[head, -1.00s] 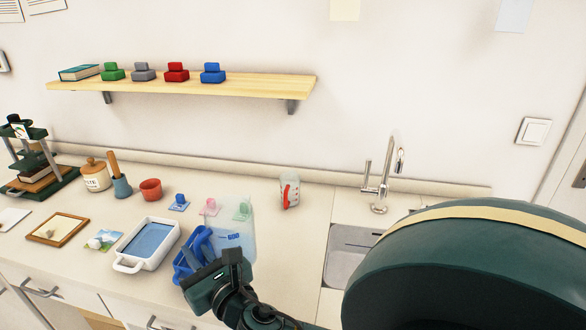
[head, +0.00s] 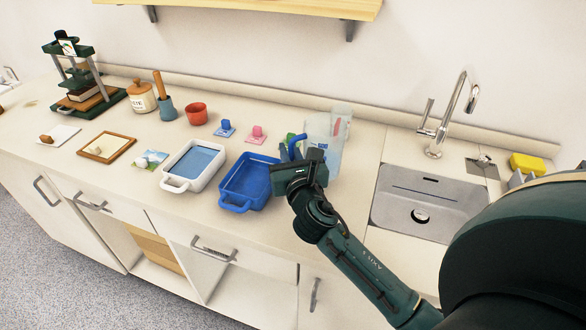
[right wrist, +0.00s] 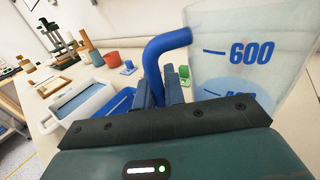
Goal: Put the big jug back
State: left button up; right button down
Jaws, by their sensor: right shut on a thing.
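The big jug (head: 326,140) is clear plastic with a blue handle and blue measuring marks. In the head view it is at the middle of the counter, left of the sink. My right gripper (head: 299,168) is shut on its handle. In the right wrist view the blue handle (right wrist: 165,45) rises between the fingers, and the jug wall (right wrist: 245,55) shows a "600" mark. The jug looks about upright; its base is hidden, so I cannot tell whether it touches the counter. My left gripper is not in view.
A smaller clear jug (head: 343,112) stands close behind the big one, partly covered. A blue tray (head: 238,207) and white tray (head: 165,184) lie to the left. The sink (head: 400,207) is at right.

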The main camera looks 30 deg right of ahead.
notch_tip(320, 180, down, 3)
jog(key=shift+f+b, duration=0.15)
jog(key=shift+b, duration=0.55)
jog(key=shift+f, duration=0.25)
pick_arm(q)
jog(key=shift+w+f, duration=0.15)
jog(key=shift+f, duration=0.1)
pick_arm(e)
jog(key=shift+r, duration=0.1)
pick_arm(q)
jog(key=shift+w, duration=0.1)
pick_arm(e)
jog(key=c, duration=1.5)
grip_release()
jog(key=shift+f, duration=0.2)
